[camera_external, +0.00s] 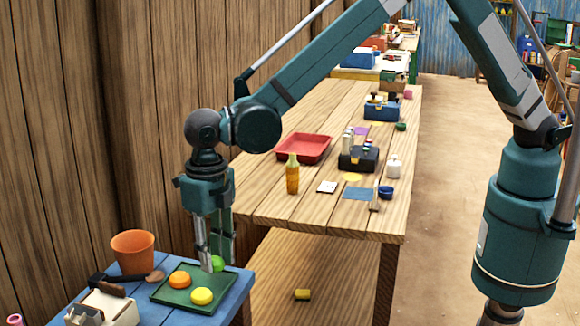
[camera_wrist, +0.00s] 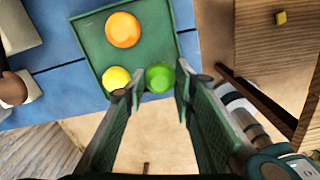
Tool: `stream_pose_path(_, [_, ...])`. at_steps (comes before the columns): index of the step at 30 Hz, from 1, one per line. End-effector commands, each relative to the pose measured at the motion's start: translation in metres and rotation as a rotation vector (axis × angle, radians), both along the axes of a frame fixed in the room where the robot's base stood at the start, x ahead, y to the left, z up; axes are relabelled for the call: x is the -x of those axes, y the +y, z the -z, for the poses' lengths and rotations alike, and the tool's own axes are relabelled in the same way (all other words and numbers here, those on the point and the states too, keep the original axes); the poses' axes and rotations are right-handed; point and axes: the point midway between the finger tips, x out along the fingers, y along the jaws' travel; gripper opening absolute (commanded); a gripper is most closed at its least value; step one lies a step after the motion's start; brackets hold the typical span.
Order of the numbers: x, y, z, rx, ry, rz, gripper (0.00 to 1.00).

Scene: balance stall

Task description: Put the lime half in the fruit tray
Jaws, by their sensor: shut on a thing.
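The lime half (camera_external: 217,263) is bright green and round, and sits between the fingertips of my gripper (camera_external: 213,267). In the wrist view the lime half (camera_wrist: 160,77) shows between the two fingers (camera_wrist: 155,88), at the near right corner of the fruit tray. My gripper is shut on it and points down. The fruit tray (camera_external: 178,301) is a shallow green square tray on a blue table; it also shows in the wrist view (camera_wrist: 92,42). I cannot tell whether the lime half touches the tray floor.
An orange half (camera_external: 179,280) and a yellow half (camera_external: 202,296) lie in the tray. An orange pot (camera_external: 133,252), a dark-handled mallet (camera_external: 110,284) and a white block (camera_external: 105,308) stand left of it. A long wooden table (camera_external: 270,204) with goods stands behind.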

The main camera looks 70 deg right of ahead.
Motion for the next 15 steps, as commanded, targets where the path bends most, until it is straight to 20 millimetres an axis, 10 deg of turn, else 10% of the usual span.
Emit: stream_pose_path(15, [0.0,0.0,0.034,0.0,0.0,0.0,0.18])
